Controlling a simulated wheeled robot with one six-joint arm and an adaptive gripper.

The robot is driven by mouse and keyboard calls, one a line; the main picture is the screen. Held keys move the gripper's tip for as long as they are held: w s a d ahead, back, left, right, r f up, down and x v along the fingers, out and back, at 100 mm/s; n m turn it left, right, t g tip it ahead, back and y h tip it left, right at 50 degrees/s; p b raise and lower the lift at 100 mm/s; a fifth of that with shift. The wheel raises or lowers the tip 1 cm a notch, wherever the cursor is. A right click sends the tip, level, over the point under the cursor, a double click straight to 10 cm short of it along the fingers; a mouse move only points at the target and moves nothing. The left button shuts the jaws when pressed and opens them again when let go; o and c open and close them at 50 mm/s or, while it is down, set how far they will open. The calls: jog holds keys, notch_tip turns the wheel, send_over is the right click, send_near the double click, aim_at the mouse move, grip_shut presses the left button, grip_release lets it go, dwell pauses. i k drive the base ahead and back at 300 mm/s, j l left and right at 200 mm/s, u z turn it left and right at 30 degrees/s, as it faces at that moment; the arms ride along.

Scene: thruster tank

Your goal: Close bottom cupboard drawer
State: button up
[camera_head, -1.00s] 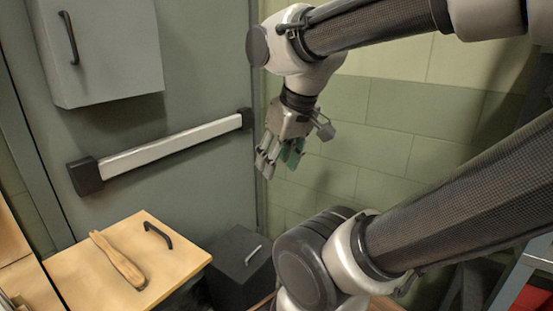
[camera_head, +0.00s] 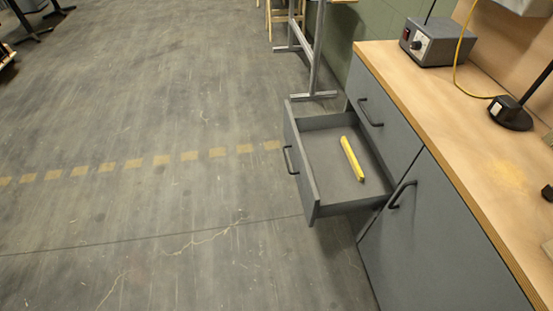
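A grey cupboard drawer (camera_head: 308,172) stands pulled out from the left part of the bench cupboard, in the head view right of the middle. Its dark bar handle (camera_head: 290,160) is on the left-facing front. A yellow stick (camera_head: 352,158) lies inside on the drawer floor. A grey front with its own handle (camera_head: 370,113) sits flush above the open drawer. My gripper and arm are not in view.
A wooden bench top (camera_head: 450,135) covers the cupboard, with a grey control box (camera_head: 432,45) and a black stand base (camera_head: 510,113) on it. A cupboard door (camera_head: 430,240) is shut. A metal frame (camera_head: 312,60) stands behind. The floor (camera_head: 150,200) left of the drawer is clear.

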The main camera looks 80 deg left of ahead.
aim_at(328, 185)
jog(key=u, duration=2.65)
jog(key=i+j+z, duration=0.1)
jog(key=i+j, duration=0.45)
jog(key=i, duration=0.15)
